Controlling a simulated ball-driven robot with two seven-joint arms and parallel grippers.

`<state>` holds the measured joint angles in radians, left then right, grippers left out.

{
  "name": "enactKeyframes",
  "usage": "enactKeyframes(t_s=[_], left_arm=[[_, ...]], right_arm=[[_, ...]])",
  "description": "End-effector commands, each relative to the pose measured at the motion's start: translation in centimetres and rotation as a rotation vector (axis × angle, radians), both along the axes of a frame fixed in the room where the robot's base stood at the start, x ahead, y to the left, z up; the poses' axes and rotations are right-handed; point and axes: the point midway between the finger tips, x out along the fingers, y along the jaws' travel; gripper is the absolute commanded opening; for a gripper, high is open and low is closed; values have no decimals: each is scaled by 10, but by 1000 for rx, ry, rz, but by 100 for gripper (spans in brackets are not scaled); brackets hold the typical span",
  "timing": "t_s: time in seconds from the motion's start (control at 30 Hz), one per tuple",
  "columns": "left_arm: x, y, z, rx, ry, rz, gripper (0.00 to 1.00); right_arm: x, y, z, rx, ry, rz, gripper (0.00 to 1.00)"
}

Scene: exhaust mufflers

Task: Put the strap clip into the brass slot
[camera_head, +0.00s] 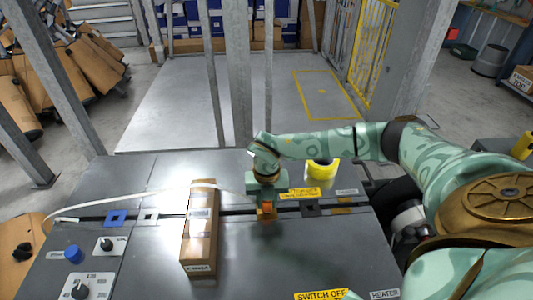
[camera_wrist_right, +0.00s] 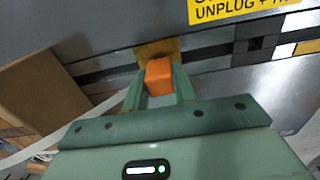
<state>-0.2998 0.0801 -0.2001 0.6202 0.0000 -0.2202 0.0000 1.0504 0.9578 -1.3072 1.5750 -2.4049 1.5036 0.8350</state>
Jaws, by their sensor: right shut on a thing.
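My right gripper (camera_head: 266,208) is shut on the orange strap clip (camera_wrist_right: 159,76), which sits between its two fingertips. The clip also shows as a small orange block in the head view (camera_head: 267,211), low over the grey bench top. The brass slot (camera_wrist_right: 150,49) shows in the right wrist view as a brass plate just past the clip. The clip overlaps its lower edge, so I cannot tell whether the clip touches it or is in it. The slot's opening is hidden. My left gripper is not in view.
A blue frame (camera_head: 116,218), a white frame (camera_head: 150,215) and a black one (camera_head: 311,208) lie along the dark groove. Knobs (camera_head: 80,290) stand at front left.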

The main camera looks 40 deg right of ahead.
Motion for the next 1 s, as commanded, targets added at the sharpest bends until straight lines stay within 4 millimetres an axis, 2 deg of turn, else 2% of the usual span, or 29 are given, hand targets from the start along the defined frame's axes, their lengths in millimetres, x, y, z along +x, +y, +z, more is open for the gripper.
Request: enactKeyframes(t_s=[0.33, 0.37, 0.4, 0.43, 0.77, 0.87, 1.0], left_arm=[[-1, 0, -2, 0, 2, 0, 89], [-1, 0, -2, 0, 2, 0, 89], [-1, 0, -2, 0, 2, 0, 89], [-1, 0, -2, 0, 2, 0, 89], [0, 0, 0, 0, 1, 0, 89], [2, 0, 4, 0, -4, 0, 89], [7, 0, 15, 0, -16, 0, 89]], right_arm=[[0, 0, -7, 0, 0, 0, 7], [0, 0, -7, 0, 0, 0, 35], [0, 0, -7, 0, 0, 0, 46], [0, 0, -7, 0, 0, 0, 52], [0, 0, -3, 0, -1, 0, 52], [1, 0, 8, 0, -4, -1, 52], [1, 0, 38, 0, -6, -1, 52]])
